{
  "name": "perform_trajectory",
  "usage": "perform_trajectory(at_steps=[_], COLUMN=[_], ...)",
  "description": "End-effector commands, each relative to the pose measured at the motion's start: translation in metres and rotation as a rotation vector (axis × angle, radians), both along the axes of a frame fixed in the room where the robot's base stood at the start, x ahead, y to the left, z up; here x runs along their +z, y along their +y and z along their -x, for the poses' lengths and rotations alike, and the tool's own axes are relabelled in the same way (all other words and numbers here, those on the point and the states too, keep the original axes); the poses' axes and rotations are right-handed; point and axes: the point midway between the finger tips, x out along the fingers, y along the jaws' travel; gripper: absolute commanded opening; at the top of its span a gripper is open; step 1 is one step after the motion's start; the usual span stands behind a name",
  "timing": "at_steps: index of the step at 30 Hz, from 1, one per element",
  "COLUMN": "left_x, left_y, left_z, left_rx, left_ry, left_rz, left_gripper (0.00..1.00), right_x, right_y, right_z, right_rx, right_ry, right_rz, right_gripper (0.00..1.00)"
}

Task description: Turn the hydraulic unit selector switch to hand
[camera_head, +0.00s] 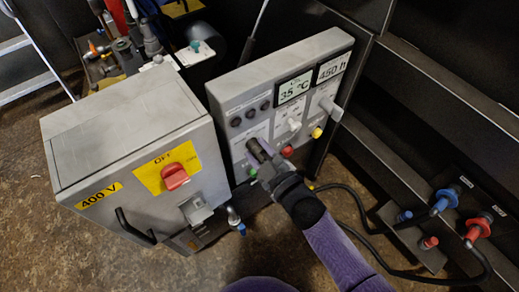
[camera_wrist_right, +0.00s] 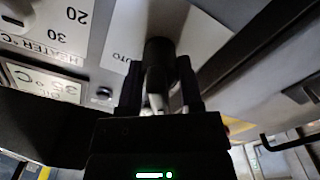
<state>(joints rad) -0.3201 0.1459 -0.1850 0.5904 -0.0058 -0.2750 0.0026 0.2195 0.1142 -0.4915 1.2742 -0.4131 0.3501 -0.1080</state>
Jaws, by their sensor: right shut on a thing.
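The control panel (camera_head: 285,75) is a grey box with displays, dark round knobs or lamps along its left part and white handles on the right. My right gripper (camera_head: 258,152) is at the lower left of its face, its fingers pointing at the panel. In the right wrist view, my right gripper (camera_wrist_right: 160,85) is shut on a dark selector switch (camera_wrist_right: 158,52) that stands out from a light label plate. Lettering ending in "UTO" shows left of the switch; the other position labels are hidden or unreadable. In the head view the gripper covers the switch. My left gripper is not in view.
A grey 400 V cabinet (camera_head: 130,130) with a red rotary handle (camera_head: 174,177) on a yellow plate stands to the left. A red button (camera_head: 287,151) and a yellow one (camera_head: 316,132) are close to my gripper. Blue and red hose couplings (camera_head: 478,230) are at the right.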

Motion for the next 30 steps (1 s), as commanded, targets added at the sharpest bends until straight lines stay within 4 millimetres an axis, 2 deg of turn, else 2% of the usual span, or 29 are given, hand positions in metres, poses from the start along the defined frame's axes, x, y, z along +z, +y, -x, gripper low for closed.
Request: perform_trajectory(at_steps=[12,28,29,30], left_x=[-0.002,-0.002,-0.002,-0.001], left_y=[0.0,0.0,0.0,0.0], left_z=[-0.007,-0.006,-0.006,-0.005], left_rx=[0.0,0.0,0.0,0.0], left_ry=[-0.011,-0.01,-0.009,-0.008], left_rz=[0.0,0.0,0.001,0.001], left_gripper=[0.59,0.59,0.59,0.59], right_x=[-0.002,-0.002,-0.002,-0.002], right_y=[0.0,0.0,0.0,0.0], right_z=[0.001,0.001,0.001,0.001], right_rx=[0.0,0.001,0.001,0.0], right_ry=[-0.091,-0.101,-0.101,-0.101], right_rz=[0.129,0.146,0.146,0.145], right_gripper=[0.0,0.0,0.51,0.54])
